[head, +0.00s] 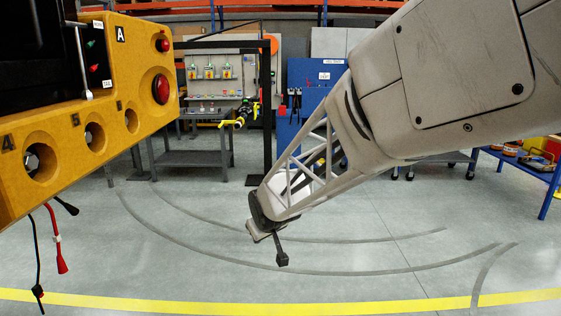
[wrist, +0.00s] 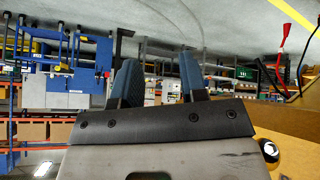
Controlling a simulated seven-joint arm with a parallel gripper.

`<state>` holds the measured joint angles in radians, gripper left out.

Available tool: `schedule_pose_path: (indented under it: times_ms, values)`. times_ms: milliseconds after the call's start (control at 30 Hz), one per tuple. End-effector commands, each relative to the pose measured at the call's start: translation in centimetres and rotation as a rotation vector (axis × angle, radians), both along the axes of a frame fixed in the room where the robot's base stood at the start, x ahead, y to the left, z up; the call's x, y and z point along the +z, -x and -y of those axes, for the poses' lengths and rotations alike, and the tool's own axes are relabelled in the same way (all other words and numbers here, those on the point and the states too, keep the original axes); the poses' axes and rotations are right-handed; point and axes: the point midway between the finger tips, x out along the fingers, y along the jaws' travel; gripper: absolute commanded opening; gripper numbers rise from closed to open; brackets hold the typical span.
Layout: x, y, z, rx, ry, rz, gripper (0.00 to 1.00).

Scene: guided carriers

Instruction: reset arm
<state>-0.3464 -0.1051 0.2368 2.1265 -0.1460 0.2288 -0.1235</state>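My arm (head: 440,75) reaches in from the upper right of the head view and slopes down to the left. Its lattice link (head: 305,175) ends in a dark joint near the picture's centre, above the floor. The fingers are hard to make out in the head view. In the wrist view my gripper (wrist: 158,72) shows two blue-grey fingers standing apart. Background shows between them, and nothing is held. No object touches the gripper in either view.
A yellow panel (head: 120,70) with red buttons, numbered sockets and hanging cables (head: 59,250) fills the left. A grey workbench (head: 195,158) with a yellow-handled valve stands behind. A blue table (head: 550,180) is at right. The floor (head: 370,230) around the arm's end is clear.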

Motion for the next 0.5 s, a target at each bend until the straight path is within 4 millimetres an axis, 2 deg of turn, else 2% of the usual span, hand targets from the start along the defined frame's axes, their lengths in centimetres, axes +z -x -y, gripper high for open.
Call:
schedule_pose_path:
  times_ms: [33, 100, 267, 500]
  values:
    - [0.8, 1.0, 1.5, -0.026, -0.001, -0.01, 0.39]
    - [1.5, 2.5, 3.3, -0.058, 0.0, -0.035, 0.39]
    - [3.0, 6.0, 7.3, -0.134, -0.001, -0.086, 0.39]
    - [4.5, 12.0, 12.5, -0.245, -0.007, -0.165, 0.39]
